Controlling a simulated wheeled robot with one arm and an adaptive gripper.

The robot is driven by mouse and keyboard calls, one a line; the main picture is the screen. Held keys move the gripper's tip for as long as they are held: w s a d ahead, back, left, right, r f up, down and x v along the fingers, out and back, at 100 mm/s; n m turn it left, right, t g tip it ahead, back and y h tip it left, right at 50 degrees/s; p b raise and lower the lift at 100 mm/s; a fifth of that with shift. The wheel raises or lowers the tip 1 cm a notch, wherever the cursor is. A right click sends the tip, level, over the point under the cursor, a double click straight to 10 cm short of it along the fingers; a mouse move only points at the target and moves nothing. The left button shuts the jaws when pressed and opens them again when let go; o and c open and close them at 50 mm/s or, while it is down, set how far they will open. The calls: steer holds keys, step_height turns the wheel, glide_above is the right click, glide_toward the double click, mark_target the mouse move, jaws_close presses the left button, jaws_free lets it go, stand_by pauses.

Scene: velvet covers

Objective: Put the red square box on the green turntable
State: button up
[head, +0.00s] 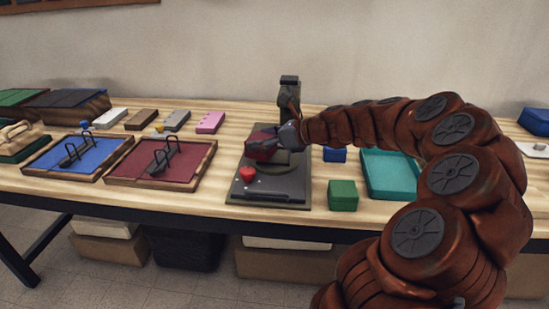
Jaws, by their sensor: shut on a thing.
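A dark red square box (259,146) shows at the end of my gripper (278,141). My gripper is shut on it, and the box looks slightly tilted. It is over the back left part of a dark grey base (262,198) on the table. A dark, greenish round plate (291,169), which looks like the turntable, lies on this base, partly hidden by the box and gripper. I cannot tell whether the box touches the plate.
A small bright red piece (247,174) sits on the base's front left. A dark upright post (289,92) stands behind. A green box (343,195), blue box (335,154) and teal tray (388,174) are right. Blue (75,154) and maroon (160,164) trays with black handles are left.

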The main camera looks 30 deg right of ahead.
steer(key=s+d+r+n+g+y, duration=0.1)
steer(key=s+d+n+y, duration=0.1)
steer(key=s, duration=0.5)
steer(key=s+d+r+n+g+y, duration=0.1)
steer(key=s+n+g, duration=0.1)
steer(key=s, duration=0.5)
steer(key=b, duration=0.1)
glide_above(275, 156)
steer(key=shift+s+f, duration=0.1)
steer(key=shift+f, duration=0.8)
steer(key=shift+f+t+b, duration=0.3)
steer(key=shift+f+b, duration=0.1)
steer(key=shift+f, duration=1.25)
steer(key=shift+f, duration=0.1)
steer(key=o, duration=1.2)
steer(key=shift+s+d+r, duration=0.15)
steer(key=shift+d+r, duration=0.1)
steer(key=shift+d, duration=0.05)
steer(key=p+v, duration=0.1)
steer(key=v, duration=1)
steer(key=shift+d, duration=0.1)
